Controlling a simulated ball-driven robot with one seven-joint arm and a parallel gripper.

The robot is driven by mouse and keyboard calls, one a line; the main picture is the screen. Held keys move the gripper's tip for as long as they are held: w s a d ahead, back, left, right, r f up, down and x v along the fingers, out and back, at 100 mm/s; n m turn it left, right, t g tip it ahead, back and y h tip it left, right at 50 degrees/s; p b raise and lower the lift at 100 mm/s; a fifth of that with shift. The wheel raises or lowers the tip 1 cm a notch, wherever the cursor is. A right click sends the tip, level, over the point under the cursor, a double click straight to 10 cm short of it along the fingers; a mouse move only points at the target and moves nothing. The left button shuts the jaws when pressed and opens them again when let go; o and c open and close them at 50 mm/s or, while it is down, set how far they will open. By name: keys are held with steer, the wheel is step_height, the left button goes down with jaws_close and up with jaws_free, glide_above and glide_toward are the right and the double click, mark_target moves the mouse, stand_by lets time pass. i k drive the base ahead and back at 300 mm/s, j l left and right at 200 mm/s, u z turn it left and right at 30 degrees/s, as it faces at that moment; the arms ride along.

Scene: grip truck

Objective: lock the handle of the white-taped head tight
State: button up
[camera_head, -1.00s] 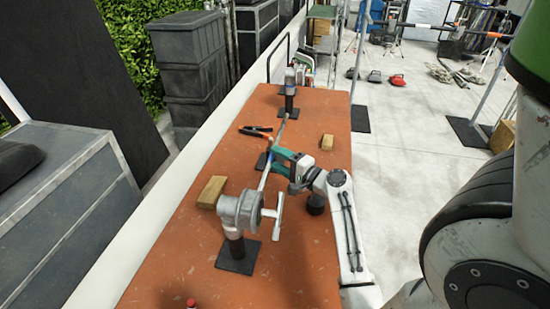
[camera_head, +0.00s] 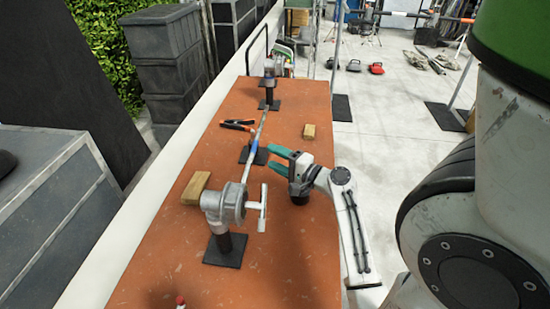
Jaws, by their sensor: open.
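A long thin rod (camera_head: 260,127) runs between two grip heads along the orange table. The near grey head (camera_head: 225,202) sits on a dark post and has a pale T-shaped handle (camera_head: 263,207) on its right side. The far head (camera_head: 269,66) stands on a dark post at the table's far end. I cannot clearly make out white tape on either head. My gripper (camera_head: 270,158) has green fingers, spread apart and empty. It points left, just right of the rod's middle, beyond the near head and its handle.
The orange table (camera_head: 290,265) has wooden blocks at left (camera_head: 196,188) and right (camera_head: 310,131). An orange-and-black clamp (camera_head: 238,125) lies left of the rod. A dark base plate (camera_head: 250,155) stands near my fingertips. A white ledge borders the table's left side.

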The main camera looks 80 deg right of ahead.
mark_target(260, 207)
steer(key=k+j, duration=0.3)
steer(key=k, duration=0.15)
steer(key=k+j, duration=0.3)
steer(key=k, duration=0.15)
